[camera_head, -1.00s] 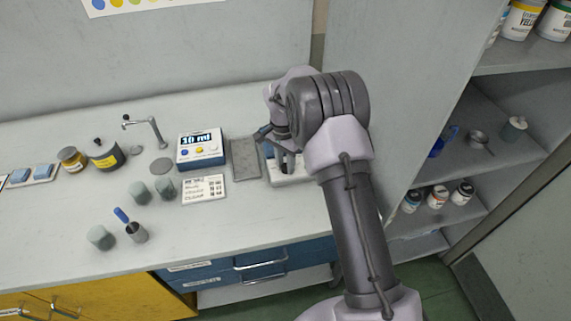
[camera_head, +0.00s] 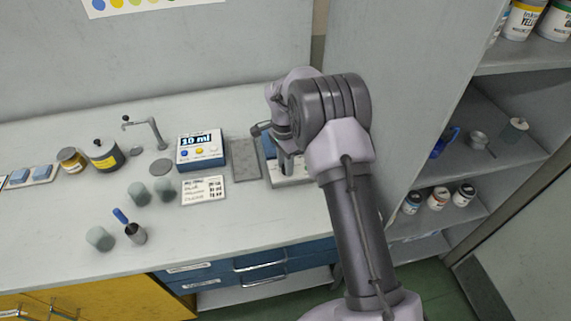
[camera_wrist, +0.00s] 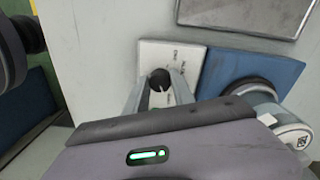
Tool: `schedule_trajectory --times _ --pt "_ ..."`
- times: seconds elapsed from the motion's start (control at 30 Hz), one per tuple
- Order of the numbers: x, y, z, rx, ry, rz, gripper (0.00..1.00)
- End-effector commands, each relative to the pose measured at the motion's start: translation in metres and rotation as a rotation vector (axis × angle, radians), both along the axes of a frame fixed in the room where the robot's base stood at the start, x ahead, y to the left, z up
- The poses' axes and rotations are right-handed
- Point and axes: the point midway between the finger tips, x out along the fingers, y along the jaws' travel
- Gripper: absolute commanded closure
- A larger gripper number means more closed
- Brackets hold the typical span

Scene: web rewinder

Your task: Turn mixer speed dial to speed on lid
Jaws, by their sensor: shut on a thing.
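In the wrist view, the black speed dial (camera_wrist: 159,78) with a light pointer line sits on a white panel (camera_wrist: 185,53) with small printed marks, too small to read. The panel adjoins the blue mixer base (camera_wrist: 262,68). My gripper (camera_wrist: 158,92) is shut on the dial, one finger on each side. A pale cylindrical container (camera_wrist: 283,128) with a patterned label is beside the blue base at the right, partly hidden by my gripper body; I cannot tell whether it has the lid. In the head view my arm hides the dial; only part of the white panel (camera_head: 291,182) shows.
A grey mat (camera_head: 244,160), a blue and white box reading 10 ml (camera_head: 200,150) and a printed card (camera_head: 203,190) lie left of my gripper. Several cups and jars stand further left. An open shelf (camera_head: 480,145) is at the right.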

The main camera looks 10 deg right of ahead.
Motion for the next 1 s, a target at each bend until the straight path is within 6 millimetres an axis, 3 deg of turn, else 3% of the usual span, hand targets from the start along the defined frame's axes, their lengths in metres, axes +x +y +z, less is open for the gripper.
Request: schedule_trajectory --times 0.13,0.17,0.27,0.53,0.63,0.77,1.0 --pt "0.000 0.000 0.000 0.000 0.000 -0.001 1.00" --pt "0.000 0.000 0.000 0.000 0.000 -0.001 0.66" --pt "0.000 0.000 0.000 0.000 0.000 0.000 0.49" --pt "0.000 0.000 0.000 0.000 0.000 0.000 0.49" --pt "0.001 0.000 0.009 0.000 -0.002 0.001 0.49" --pt "0.003 0.001 0.046 -0.001 -0.003 0.000 0.49" --pt "0.007 0.002 0.127 0.000 -0.003 0.000 0.49"
